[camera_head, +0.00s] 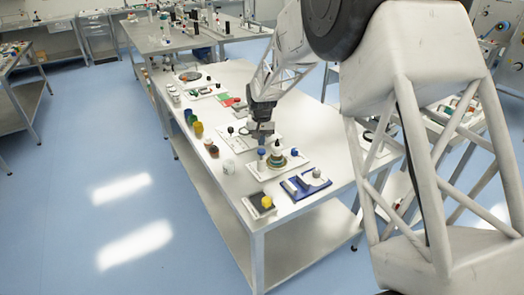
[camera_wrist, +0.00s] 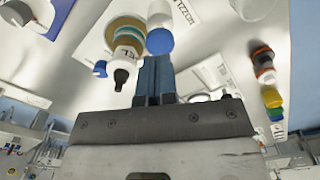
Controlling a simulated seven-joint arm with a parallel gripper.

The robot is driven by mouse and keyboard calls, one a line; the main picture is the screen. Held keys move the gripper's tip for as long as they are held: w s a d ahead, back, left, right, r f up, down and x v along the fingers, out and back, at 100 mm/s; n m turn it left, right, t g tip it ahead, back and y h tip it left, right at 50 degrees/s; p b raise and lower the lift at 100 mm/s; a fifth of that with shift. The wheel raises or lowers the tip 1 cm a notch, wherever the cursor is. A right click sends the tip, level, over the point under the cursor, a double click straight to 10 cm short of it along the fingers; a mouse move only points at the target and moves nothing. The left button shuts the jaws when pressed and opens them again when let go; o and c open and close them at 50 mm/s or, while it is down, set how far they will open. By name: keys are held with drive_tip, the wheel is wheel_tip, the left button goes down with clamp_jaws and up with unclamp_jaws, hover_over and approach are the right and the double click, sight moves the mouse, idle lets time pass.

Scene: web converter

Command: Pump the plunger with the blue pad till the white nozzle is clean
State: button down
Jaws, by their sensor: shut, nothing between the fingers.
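The plunger's blue pad (camera_head: 261,151) is a round knob on a short white post, standing on a white labelled board (camera_head: 258,174). In the wrist view the blue pad (camera_wrist: 159,41) shows just beyond my fingertips. My gripper (camera_head: 262,141) is shut and empty, pointing down over the pad. In the wrist view its two fingers (camera_wrist: 154,63) are together; I cannot tell whether they touch the pad. Beside the pad stands a ringed, dark-tipped white piece (camera_head: 277,159), also in the wrist view (camera_wrist: 127,46). I cannot make out for sure which part is the white nozzle or how clean it is.
Several small jars (camera_head: 197,130) line the left edge. More boards lie behind. Bare metal table (camera_head: 226,185) shows at front left.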

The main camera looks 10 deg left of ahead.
sight(262, 150)
wheel_tip(262, 150, up, 6)
drive_tip(key=shift+f, duration=0.2)
idle(0.5)
drive_tip(key=s+d+r+m, duration=0.1)
drive_tip(key=s+d+r, duration=0.45)
drive_tip(key=d, duration=0.35)
drive_tip(key=s+d+r+t, duration=0.1)
drive_tip(key=s+d+r, duration=0.4)
drive_tip(key=s+d, duration=0.25)
drive_tip(key=s+d+r+m, duration=0.1)
drive_tip(key=s+d+r, duration=0.45)
drive_tip(key=d, duration=0.35)
drive_tip(key=s+d+f, duration=0.1)
drive_tip(key=s+d, duration=0.4)
drive_tip(key=s, duration=0.4)
drive_tip(key=s+d+f+t, duration=0.1)
drive_tip(key=s+d, duration=0.3)
drive_tip(key=s, duration=0.6)
drive_tip(key=s+d+f+m, duration=0.1)
drive_tip(key=s+d, duration=0.4)
drive_tip(key=s, duration=0.5)
drive_tip(key=shift+d+t, duration=0.3)
